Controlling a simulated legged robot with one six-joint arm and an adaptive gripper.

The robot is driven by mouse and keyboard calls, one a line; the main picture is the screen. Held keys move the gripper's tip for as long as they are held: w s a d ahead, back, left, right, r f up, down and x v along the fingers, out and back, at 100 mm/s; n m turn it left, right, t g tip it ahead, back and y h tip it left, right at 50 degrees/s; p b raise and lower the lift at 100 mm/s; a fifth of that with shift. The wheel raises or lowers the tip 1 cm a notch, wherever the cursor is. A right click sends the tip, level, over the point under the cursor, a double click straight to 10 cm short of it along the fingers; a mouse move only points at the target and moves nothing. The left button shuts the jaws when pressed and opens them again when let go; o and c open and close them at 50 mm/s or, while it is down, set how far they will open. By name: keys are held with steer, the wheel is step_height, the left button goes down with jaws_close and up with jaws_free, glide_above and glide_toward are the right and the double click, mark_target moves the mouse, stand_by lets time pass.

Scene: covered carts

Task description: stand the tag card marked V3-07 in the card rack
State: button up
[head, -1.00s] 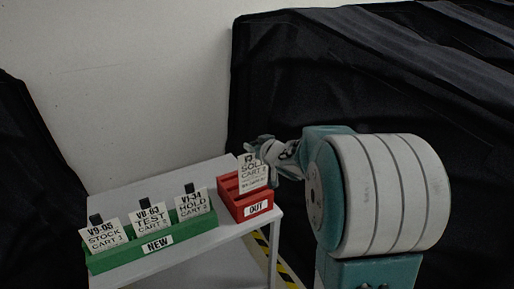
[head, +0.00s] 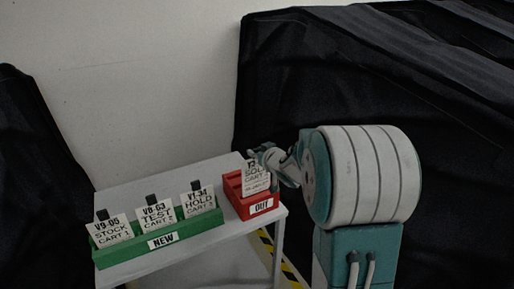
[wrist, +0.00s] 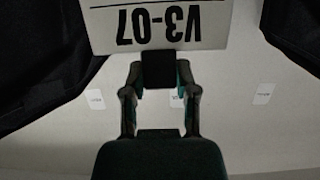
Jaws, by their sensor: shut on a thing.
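The white tag card marked V3-07 (wrist: 160,25) appears upside down at the top of the wrist view. My gripper (wrist: 160,82) is shut on its black tab (wrist: 157,70). In the head view the card (head: 256,180) reads SOLD, and my gripper (head: 266,160) is at its top edge. The card is nearly upright over the red rack (head: 240,205) labelled OUT, and its lower part overlaps the rack. I cannot tell whether its bottom edge is in a slot.
A green rack (head: 190,233) labelled NEW holds three cards, V9-05 (head: 112,231), V8-63 (head: 156,215) and V1-34 (head: 199,201). Both racks stand on a pale cart top (head: 165,185). Black covers (head: 400,75) hang behind and right.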

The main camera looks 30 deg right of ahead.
mark_target(257, 167)
steer(key=shift+f, duration=3.1)
steer(key=o, duration=1.1)
steer(key=v, duration=1.2)
steer(key=shift+a, duration=0.1)
steer(key=shift+w, duration=0.1)
